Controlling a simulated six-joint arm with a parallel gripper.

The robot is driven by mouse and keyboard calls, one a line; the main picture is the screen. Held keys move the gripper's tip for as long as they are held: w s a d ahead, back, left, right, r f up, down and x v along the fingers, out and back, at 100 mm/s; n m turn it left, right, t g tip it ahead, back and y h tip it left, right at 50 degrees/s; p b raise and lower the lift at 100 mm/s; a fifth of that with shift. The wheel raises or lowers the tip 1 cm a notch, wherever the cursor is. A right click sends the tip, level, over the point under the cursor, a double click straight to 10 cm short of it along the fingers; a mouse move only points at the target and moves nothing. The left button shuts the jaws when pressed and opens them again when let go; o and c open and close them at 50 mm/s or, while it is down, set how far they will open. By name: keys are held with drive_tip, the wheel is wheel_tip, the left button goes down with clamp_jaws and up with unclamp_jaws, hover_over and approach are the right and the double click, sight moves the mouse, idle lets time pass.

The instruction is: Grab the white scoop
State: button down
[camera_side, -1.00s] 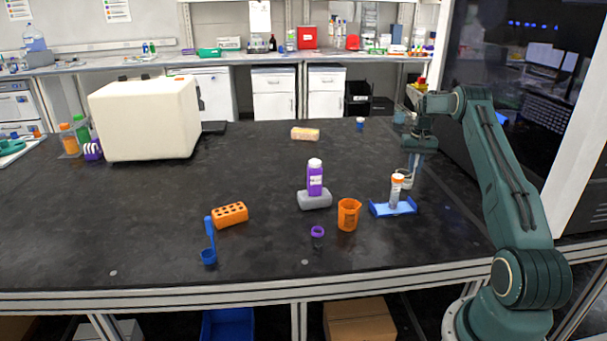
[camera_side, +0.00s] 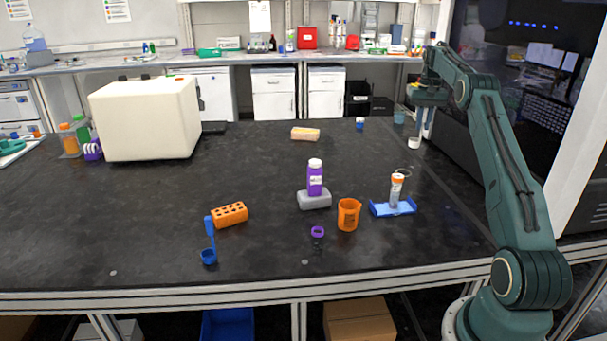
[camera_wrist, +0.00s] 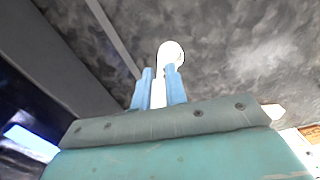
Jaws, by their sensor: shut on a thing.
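The white scoop (camera_side: 414,143) hangs from my gripper (camera_side: 423,130) above the right side of the black table. In the wrist view, its white handle (camera_wrist: 158,95) is between the two blue fingers of my gripper (camera_wrist: 159,73), and its round white bowl (camera_wrist: 170,52) sticks out past the fingertips. My gripper is shut on the handle and appears clear of the table.
A blue scoop (camera_side: 209,255) lies front left.

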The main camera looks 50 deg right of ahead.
drive_tip(key=shift+r, duration=2)
drive_tip(key=shift+a+r, duration=0.1)
